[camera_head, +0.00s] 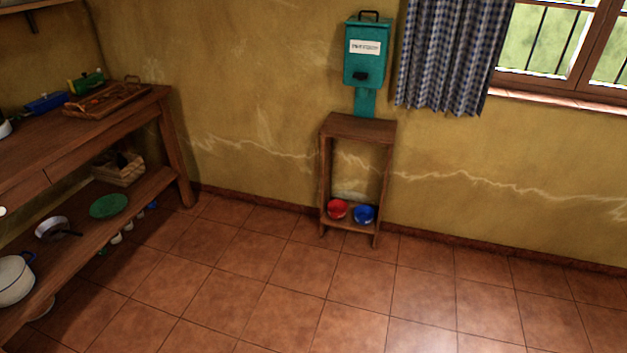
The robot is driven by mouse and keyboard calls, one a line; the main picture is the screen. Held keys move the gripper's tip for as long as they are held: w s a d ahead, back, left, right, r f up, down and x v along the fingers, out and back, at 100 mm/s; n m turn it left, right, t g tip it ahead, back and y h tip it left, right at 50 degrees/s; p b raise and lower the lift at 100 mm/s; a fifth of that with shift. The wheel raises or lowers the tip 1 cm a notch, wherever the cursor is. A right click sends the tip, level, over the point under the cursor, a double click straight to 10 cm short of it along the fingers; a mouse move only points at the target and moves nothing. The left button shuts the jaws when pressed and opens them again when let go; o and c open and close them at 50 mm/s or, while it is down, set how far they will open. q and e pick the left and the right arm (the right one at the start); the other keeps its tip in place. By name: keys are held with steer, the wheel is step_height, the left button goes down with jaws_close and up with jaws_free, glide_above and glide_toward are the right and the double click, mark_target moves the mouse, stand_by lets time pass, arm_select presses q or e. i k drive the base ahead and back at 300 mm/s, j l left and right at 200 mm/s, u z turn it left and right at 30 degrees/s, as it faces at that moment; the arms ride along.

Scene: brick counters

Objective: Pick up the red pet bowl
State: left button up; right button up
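The red pet bowl (337,209) sits on the low bottom shelf of a narrow wooden stand (358,127) against the far wall. A blue bowl (364,214) sits just to its right on the same shelf. The stand is open at the front, with its posts on both sides of the bowls. Neither of my grippers shows in the head view.
A teal dispenser (365,60) stands on top of the stand. A wooden table (60,150) with a loaded lower shelf lines the left side. A checked curtain (445,60) hangs at right. The tiled floor (270,290) before the stand is clear.

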mark_target(337, 209)
steer(key=i+l, duration=0.1)
steer(key=l, duration=0.3)
steer(key=i+l, duration=0.15)
steer(key=l, duration=0.2)
steer(key=i+l+z, duration=0.1)
steer(key=l, duration=0.3)
